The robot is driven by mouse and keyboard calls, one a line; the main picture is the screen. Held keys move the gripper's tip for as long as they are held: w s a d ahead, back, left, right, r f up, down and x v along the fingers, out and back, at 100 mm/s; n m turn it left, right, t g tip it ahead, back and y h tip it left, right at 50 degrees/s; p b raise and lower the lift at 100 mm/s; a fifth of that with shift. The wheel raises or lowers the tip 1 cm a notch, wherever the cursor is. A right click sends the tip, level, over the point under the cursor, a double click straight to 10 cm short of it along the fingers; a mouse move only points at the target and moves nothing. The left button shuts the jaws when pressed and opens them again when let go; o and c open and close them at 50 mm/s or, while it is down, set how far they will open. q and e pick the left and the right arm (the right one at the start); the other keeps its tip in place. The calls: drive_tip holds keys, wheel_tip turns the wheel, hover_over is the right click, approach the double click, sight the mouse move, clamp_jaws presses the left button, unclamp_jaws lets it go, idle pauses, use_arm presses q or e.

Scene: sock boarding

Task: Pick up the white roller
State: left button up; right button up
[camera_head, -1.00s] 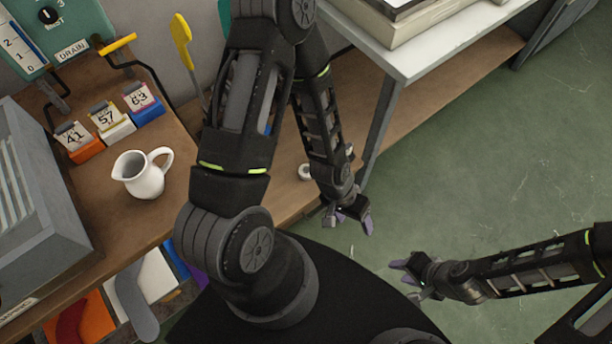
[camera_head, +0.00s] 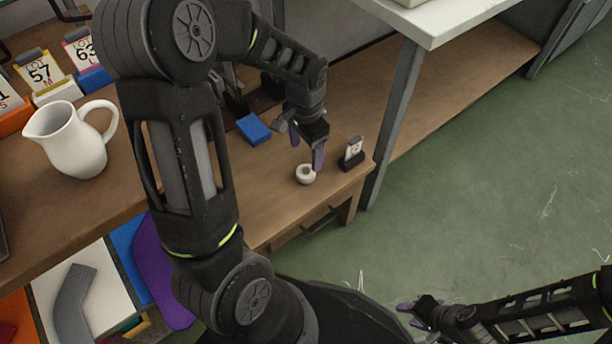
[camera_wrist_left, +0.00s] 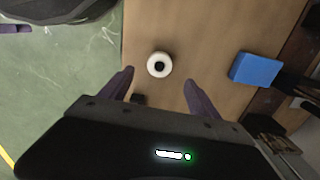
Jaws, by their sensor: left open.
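The white roller (camera_head: 306,174) is a small white ring-shaped piece with a dark centre. It sits on the wooden bench (camera_head: 262,205) near its right end. In the left wrist view the roller (camera_wrist_left: 159,65) lies ahead of and between my two purple fingertips. My left gripper (camera_head: 306,150) is open and empty, close to the roller at its upper side; I cannot tell whether a finger touches it. My right gripper (camera_head: 416,311) is low over the floor at the bottom right, far from the roller; its jaw state is unclear.
A small black card holder (camera_head: 352,155) stands right of the roller near the bench edge. A blue block (camera_head: 254,129) lies to its upper left. A white jug (camera_head: 72,140) stands at the left. A white-topped table (camera_head: 430,20) is at the upper right. Green floor lies beyond the bench.

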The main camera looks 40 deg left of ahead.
sight(306, 171)
use_arm(q)
drive_tip(key=shift+f, duration=0.1)
drive_tip(key=shift+f+b, duration=0.5)
drive_tip(key=shift+f, duration=0.75)
wheel_tip(306, 171, down, 5)
drive_tip(key=b, duration=0.2)
drive_tip(key=shift+f+b, duration=0.15)
drive_tip(key=shift+b, duration=0.15)
drive_tip(key=shift+c, duration=0.2)
drive_tip(key=c, duration=1.5)
drive_tip(key=shift+o, duration=0.2)
drive_tip(key=shift+r, duration=0.2)
wheel_tip(306, 171, up, 10)
drive_tip(key=p, duration=0.4)
